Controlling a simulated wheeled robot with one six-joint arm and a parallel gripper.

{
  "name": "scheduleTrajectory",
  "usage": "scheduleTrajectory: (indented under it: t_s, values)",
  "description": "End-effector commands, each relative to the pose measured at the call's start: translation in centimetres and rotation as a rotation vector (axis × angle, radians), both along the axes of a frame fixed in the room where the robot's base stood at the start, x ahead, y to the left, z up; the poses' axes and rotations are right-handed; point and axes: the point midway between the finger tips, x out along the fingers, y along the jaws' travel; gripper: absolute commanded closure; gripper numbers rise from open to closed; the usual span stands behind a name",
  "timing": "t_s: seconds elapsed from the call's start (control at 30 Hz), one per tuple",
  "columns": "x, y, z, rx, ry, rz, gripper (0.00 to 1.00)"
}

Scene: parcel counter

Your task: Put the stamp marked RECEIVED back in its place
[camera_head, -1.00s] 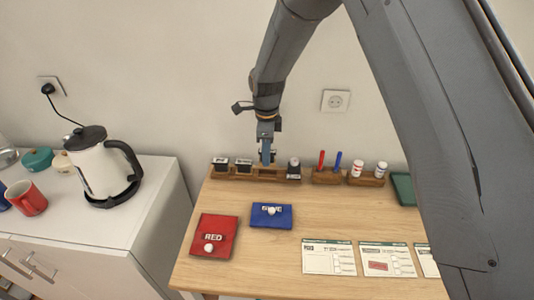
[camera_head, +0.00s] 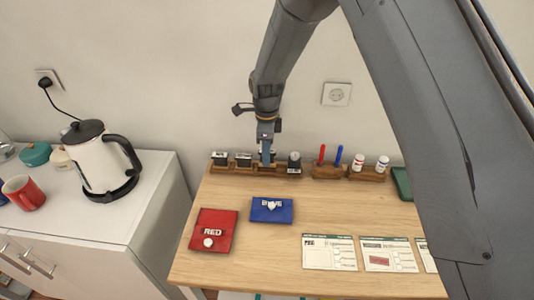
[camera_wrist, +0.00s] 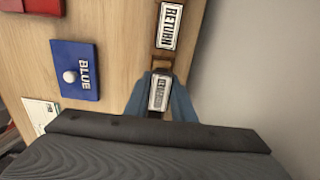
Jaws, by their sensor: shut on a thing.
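My gripper (camera_head: 266,157) is at the wooden stamp rack (camera_head: 232,174) at the back of the table, between the stamps in the rack. In the wrist view its blue fingers (camera_wrist: 160,95) are shut on a stamp with a grey-white label (camera_wrist: 158,92). The lettering is too blurred to read surely; it may be RECEIVED. The held stamp is in line with the rack, and the fingers hide whether its base is fully seated. A stamp marked RETURN (camera_wrist: 170,26) stands beside it in the rack.
Other stamps (camera_head: 220,158) and a dark stamp (camera_head: 294,160) flank my gripper. Red (camera_head: 213,231) and blue (camera_head: 271,210) ink pads lie in front. Pens (camera_head: 338,157) and small bottles (camera_head: 382,162) stand to the right. Paper forms (camera_head: 329,252) lie at the front.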

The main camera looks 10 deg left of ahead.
Motion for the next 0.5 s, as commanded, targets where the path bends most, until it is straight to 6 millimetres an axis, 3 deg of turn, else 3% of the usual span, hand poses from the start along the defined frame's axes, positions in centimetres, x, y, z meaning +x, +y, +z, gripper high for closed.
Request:
scheduleTrajectory:
  t_s: [0.5]
  values:
    - [0.0,0.0,-1.5,0.0,0.001,0.0,1.0]
